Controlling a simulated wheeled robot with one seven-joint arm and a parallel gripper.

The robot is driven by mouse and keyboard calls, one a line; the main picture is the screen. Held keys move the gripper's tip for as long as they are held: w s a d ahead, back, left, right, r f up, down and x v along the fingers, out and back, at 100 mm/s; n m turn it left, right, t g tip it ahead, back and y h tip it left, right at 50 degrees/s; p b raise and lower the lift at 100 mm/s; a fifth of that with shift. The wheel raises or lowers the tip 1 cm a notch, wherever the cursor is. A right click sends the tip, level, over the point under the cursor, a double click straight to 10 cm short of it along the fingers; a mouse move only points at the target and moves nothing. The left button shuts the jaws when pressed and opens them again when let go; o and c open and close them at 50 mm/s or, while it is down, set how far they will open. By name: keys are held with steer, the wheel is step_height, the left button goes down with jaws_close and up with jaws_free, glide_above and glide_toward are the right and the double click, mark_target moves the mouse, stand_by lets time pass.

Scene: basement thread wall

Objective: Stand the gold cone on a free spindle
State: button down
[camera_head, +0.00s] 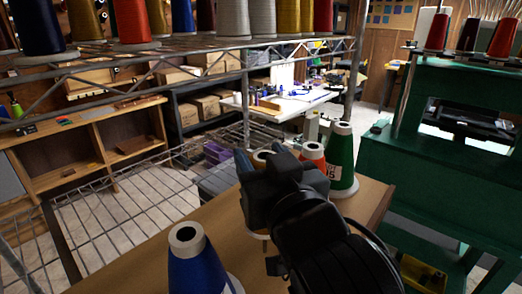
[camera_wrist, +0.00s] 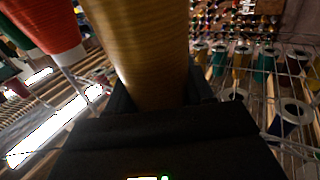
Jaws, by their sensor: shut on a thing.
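My gripper (camera_head: 262,168) is in the middle of the head view, above a brown wooden board (camera_head: 140,258). In the wrist view it is shut on the gold cone (camera_wrist: 145,50), which rises large between the fingers. My gripper and arm hide most of the gold cone in the head view. On the board stand a blue cone (camera_head: 195,262) in front, and an orange cone (camera_head: 313,156) and a green cone (camera_head: 342,158) behind my gripper. I cannot make out a free spindle.
A wire shelf (camera_head: 200,55) with several cones crosses the top left. A green machine (camera_head: 440,160) stands close on the right. A wire rack (camera_head: 130,205) lies left of the board. In the wrist view, a red cone (camera_wrist: 45,25) is near on the left.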

steer(key=shift+f+b, duration=2.1)
steer(key=shift+f, duration=0.75)
steer(key=shift+s+f, duration=0.1)
steer(key=shift+f, duration=0.2)
steer(key=shift+c, duration=1.7)
jaws_free()
